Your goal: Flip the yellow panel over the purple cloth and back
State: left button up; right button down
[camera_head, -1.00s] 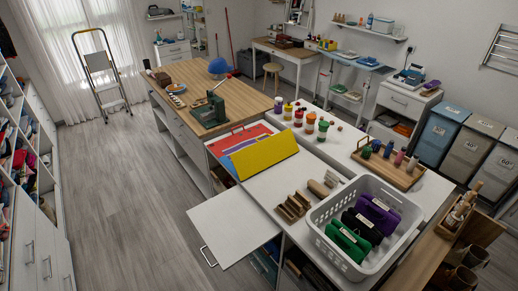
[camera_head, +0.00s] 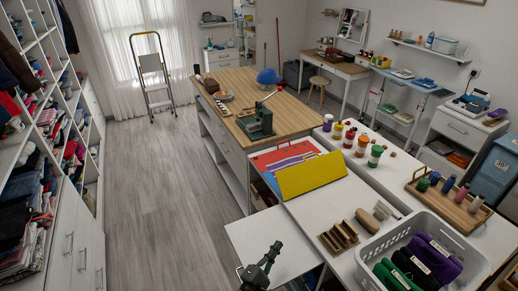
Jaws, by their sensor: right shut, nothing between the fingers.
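My dark right gripper (camera_head: 262,264) is at the bottom edge of the picture, over the pulled-out white board (camera_head: 265,235). It is shut and empty, well apart from the panel, nearer and to its left. My left gripper is not in view.
A white basket (camera_head: 372,262) with rolled cloths stands at the front right, beside a wooden slotted rack (camera_head: 338,238). Paint jars (camera_head: 361,145) stand behind the panel. A green press (camera_head: 257,122) sits on the wooden bench. The floor at left is clear.

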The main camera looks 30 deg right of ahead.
aim_at(296, 180)
jog(key=u, duration=0.15)
jog(key=i, duration=1.65)
jog(key=z, duration=0.85)
jog(key=i, duration=1.05)
jog(key=z, duration=0.7)
